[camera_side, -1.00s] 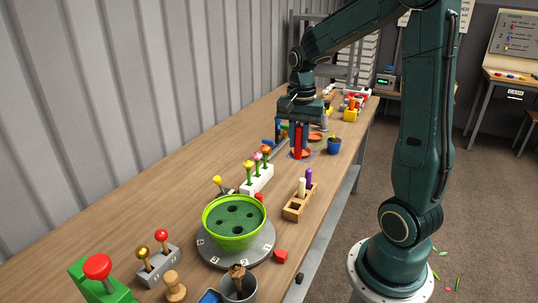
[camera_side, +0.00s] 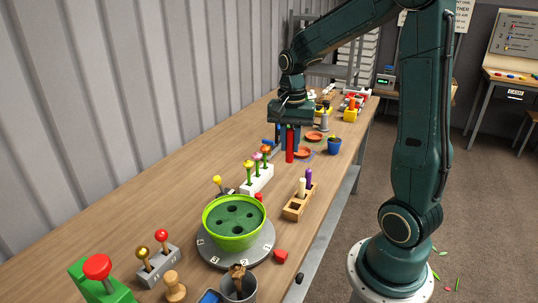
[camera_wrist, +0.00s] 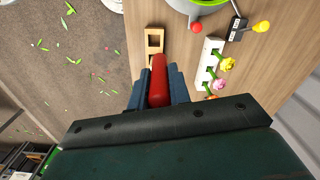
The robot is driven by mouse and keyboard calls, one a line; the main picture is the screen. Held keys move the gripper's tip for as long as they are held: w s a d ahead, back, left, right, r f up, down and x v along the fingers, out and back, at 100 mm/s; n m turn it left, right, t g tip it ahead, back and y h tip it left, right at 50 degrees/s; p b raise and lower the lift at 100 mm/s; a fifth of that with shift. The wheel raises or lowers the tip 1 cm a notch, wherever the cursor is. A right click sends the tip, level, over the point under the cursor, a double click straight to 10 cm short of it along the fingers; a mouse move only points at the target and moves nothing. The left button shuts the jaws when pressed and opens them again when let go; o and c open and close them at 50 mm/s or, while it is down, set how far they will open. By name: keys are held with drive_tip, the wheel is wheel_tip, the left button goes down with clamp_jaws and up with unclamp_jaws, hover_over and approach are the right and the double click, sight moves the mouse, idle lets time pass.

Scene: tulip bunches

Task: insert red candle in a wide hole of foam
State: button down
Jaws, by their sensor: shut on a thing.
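My gripper (camera_side: 290,140) is shut on the red candle (camera_side: 290,152), which hangs upright below the fingers in the side view. In the wrist view the red candle (camera_wrist: 158,84) sits between the two blue-grey fingers of my gripper (camera_wrist: 158,90). The green foam (camera_side: 236,214) fills a lime-green bowl (camera_side: 232,242) on a grey turntable (camera_side: 252,252), nearer the camera than my gripper. Several dark holes of differing width show in the foam's top. The bowl's rim also shows at the top of the wrist view (camera_wrist: 190,5).
A wooden block (camera_side: 297,207) holds a white and a purple candle right of the bowl. A white rack (camera_side: 257,179) with tulips stands between bowl and gripper. Orange saucers (camera_side: 303,152) and a blue pot (camera_side: 334,146) lie right of my gripper. A red piece (camera_side: 281,256) lies by the turntable.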

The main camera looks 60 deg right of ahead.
drive_tip(key=w+a+f+n, duration=0.2)
drive_tip(key=a, duration=0.7)
drive_tip(key=w+a+f+n, duration=0.2)
drive_tip(key=w+a+n, duration=0.1)
drive_tip(key=a, duration=0.6)
drive_tip(key=shift+w+f, duration=0.35)
drive_tip(key=shift+f, duration=0.2)
drive_tip(key=shift+f, duration=2.65)
drive_tip(key=shift+f, duration=2.25)
drive_tip(key=c, duration=1.2)
unclamp_jaws()
drive_tip(key=shift+r, duration=0.15)
